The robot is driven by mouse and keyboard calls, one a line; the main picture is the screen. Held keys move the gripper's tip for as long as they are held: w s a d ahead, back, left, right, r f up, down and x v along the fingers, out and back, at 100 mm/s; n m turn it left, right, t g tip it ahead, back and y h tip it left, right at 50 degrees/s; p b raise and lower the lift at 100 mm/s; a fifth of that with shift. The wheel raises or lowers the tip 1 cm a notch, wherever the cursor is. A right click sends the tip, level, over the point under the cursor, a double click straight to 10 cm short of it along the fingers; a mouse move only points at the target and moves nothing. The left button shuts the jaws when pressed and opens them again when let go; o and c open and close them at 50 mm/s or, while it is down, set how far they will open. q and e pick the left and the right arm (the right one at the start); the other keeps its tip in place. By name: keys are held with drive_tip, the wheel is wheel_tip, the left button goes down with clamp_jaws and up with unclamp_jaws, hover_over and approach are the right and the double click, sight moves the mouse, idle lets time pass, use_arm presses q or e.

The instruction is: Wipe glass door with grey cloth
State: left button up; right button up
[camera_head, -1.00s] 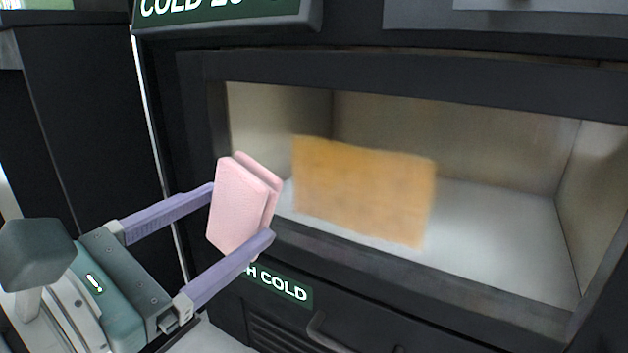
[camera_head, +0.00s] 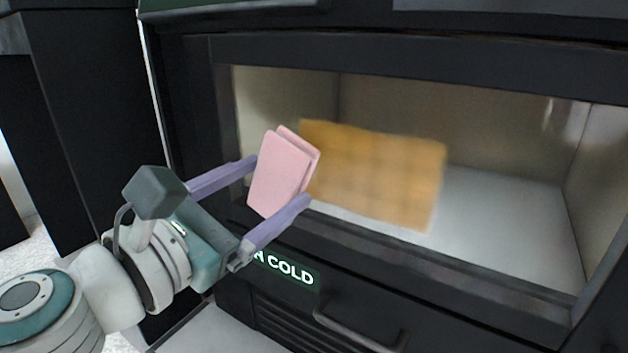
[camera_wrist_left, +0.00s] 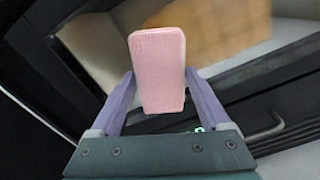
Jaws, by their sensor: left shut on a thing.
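A pink folded pad (camera_head: 273,172), apparently the cloth though not grey, is between the two lilac fingers of my left gripper (camera_head: 282,182), which is shut on it. The pad also shows large in the left wrist view (camera_wrist_left: 158,65). The glass door (camera_head: 500,215) is a wide clear pane in a black frame. A blurred, orange-brown rectangular stain (camera_head: 375,178) appears on the pane's left and middle part. The pad is at the stain's left edge in the head view and overlaps it slightly. I cannot tell whether the pad touches the glass. My right gripper is not in view.
The black frame (camera_head: 420,73) surrounds the pane, with a pale empty compartment behind it. Below are a sign reading "COLD" (camera_head: 290,272), a bar handle (camera_head: 360,332) and a slatted vent (camera_head: 285,325). A dark panel (camera_head: 95,110) stands at the left.

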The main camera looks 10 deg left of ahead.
use_arm(q)
drive_tip(key=shift+x, duration=0.9)
idle(0.4)
drive_tip(key=shift+d, duration=0.1)
